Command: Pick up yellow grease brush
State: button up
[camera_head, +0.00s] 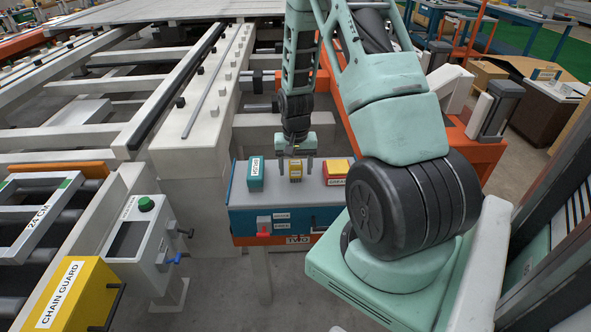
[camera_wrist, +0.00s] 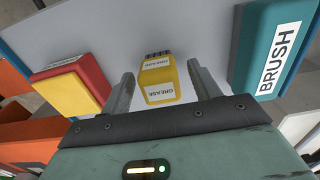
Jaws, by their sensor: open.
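The yellow grease brush (camera_wrist: 160,92) has GREASE labels and dark bristles at its far end in the wrist view. In the head view the brush (camera_head: 296,174) stands on the light top of a blue and orange box (camera_head: 241,222). My gripper (camera_wrist: 160,70) is open, with one finger on each side of the brush and a visible gap on both sides. In the head view my gripper (camera_head: 296,164) reaches down over the brush, which its fingers partly flank. The brush's lower part is hard to make out.
A teal block labelled BRUSH (camera_head: 255,174) stands left of the yellow brush. A red and yellow block (camera_head: 337,169) lies to its right. Both are close to my fingers. A yellow CHAIN GUARD box (camera_head: 78,295) and a control panel (camera_head: 137,240) are further left.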

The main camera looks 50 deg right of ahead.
aim_at(295, 163)
jog(key=shift+f, duration=0.35)
jog(key=c, duration=1.1)
notch_tip(295, 163, up, 10)
jog(key=shift+r, duration=0.1)
jog(key=shift+o, duration=0.7)
